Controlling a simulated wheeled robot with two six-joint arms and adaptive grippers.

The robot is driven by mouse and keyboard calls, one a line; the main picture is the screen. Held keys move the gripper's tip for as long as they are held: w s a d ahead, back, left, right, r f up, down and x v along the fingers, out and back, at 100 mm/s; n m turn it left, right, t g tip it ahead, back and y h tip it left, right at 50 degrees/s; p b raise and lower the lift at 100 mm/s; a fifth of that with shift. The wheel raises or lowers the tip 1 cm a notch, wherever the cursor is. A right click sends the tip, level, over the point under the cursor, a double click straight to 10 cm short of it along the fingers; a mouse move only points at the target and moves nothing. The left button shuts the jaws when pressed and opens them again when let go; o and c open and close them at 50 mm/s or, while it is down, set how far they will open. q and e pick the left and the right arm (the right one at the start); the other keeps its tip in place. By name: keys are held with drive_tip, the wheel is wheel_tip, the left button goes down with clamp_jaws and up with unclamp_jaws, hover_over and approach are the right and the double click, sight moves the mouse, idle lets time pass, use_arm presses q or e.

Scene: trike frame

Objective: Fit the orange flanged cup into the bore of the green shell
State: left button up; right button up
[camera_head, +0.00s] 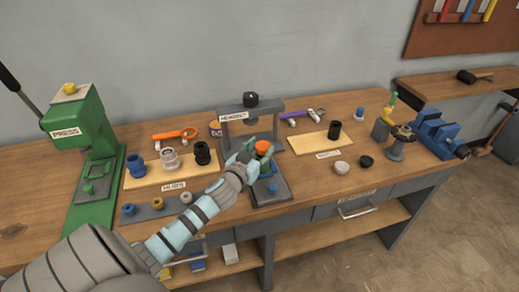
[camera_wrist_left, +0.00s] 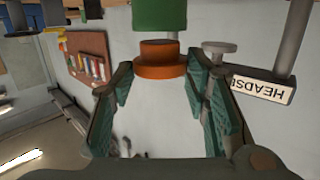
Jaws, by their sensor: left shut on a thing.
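The orange flanged cup (camera_head: 263,147) is held by my left gripper (camera_head: 247,160) at the grey headset press. In the left wrist view, the cup's wide flange (camera_wrist_left: 160,70) sits between the teal fingertips of that gripper (camera_wrist_left: 160,76). The cup's narrower end points at the green shell (camera_wrist_left: 159,14), in line with it. Part of that narrow end shows below the shell's edge in this picture. How far it enters the bore cannot be told. In the head view my gripper hides most of the shell. My right gripper is in neither view.
The headset press (camera_head: 279,104) stands around the work, with a blue piece (camera_head: 272,188) on its base. A green press (camera_head: 85,130) and a board of hubs (camera_head: 140,178) are to the left. A light board (camera_head: 307,146) and a blue vise (camera_head: 437,138) are to the right.

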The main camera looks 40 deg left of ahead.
use_arm(q)
drive_tip(key=shift+f+b, duration=0.65)
drive_tip(key=shift+f, duration=0.15)
drive_tip(key=o, duration=1.3)
drive_tip(key=shift+r, duration=0.1)
drive_tip(key=v, duration=1.2)
drive_tip(key=shift+s, duration=0.1)
